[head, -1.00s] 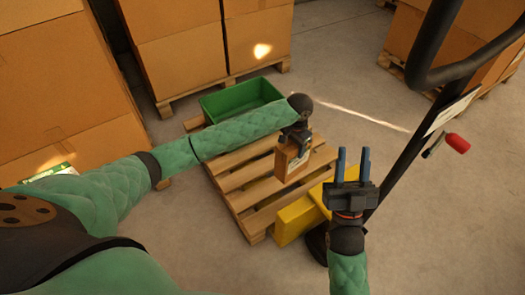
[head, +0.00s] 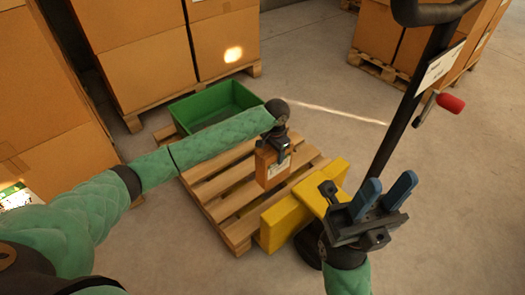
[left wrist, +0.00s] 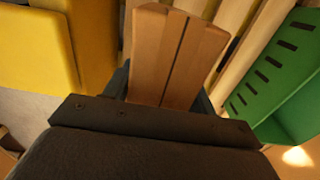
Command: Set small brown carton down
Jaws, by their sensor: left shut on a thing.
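The small brown carton (head: 271,166) hangs below my left gripper (head: 277,146) in the head view, over the right part of the wooden pallet (head: 222,184). My left gripper is shut on the carton. The carton's top also shows in the left wrist view (left wrist: 176,55), between the fingers. I cannot tell whether its bottom touches the slats. My right gripper (head: 382,195) is empty, its two blue fingers apart, to the right of the yellow forks.
A green crate (head: 240,92) stands at the pallet's back. The yellow pallet truck (head: 288,215) is at the pallet's right, its black handle (head: 410,95) rising beside my right gripper. Stacked large boxes (head: 145,50) stand behind and left.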

